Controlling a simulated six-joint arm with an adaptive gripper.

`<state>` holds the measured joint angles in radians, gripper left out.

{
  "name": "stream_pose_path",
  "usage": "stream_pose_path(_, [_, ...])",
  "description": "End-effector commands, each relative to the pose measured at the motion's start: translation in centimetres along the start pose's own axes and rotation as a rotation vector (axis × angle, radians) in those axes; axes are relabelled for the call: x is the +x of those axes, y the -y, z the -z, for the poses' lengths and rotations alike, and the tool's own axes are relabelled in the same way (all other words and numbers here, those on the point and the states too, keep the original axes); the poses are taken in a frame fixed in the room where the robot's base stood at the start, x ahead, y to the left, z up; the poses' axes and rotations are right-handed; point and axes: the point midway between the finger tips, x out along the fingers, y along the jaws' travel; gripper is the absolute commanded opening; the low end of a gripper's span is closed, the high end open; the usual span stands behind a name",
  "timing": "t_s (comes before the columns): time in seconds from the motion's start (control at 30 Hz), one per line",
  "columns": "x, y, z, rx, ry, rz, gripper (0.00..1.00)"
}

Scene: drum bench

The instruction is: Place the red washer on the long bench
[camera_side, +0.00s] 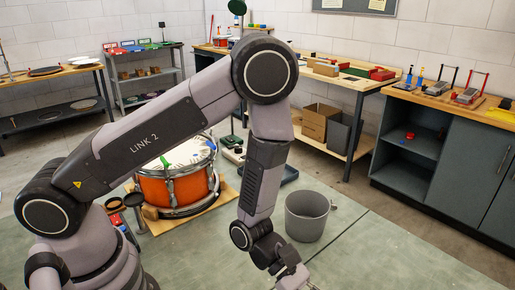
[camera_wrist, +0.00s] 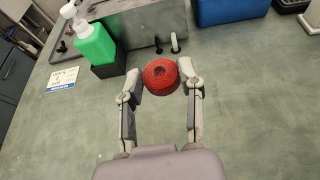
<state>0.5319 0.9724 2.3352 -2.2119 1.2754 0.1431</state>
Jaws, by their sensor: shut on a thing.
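The red washer (camera_wrist: 160,76), a thick round ring with a dark hole, sits between the fingertips of my gripper (camera_wrist: 160,82) in the wrist view. The fingers are shut on its left and right sides. A grey-green worktop (camera_wrist: 75,125) lies below it; I cannot tell the gap. In the side view my gripper (camera_side: 300,283) is at the bottom edge, partly cut off, and the washer cannot be made out. A long wooden-topped bench (camera_side: 352,84) stands along the back wall, partly behind my arm; I cannot tell whether it is the task's long bench.
In the side view an orange drum (camera_side: 165,188) and a grey bucket (camera_side: 307,220) are near my arm.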

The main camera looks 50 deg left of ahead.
Motion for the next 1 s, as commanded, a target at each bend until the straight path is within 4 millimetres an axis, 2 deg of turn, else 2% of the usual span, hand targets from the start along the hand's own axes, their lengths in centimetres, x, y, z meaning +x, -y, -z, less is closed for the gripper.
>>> stream_pose_path(0.03, [0.6,0.9,0.3,0.009,-0.001,0.026,0.24])
stream_pose_path(0.17, [1.7,1.7,0.6,0.024,-0.001,0.055,0.24])
stream_pose_path(0.27, [3.4,0.9,0.7,0.029,0.002,0.059,0.24])
stream_pose_path(0.53, [10.0,-2.9,1.4,0.028,0.001,0.057,0.24])
stream_pose_path(0.7, [13.3,-4.4,3.7,0.024,-0.001,0.056,0.24])
stream_pose_path(1.0, [16.0,-5.6,5.4,0.023,-0.001,0.055,0.24])
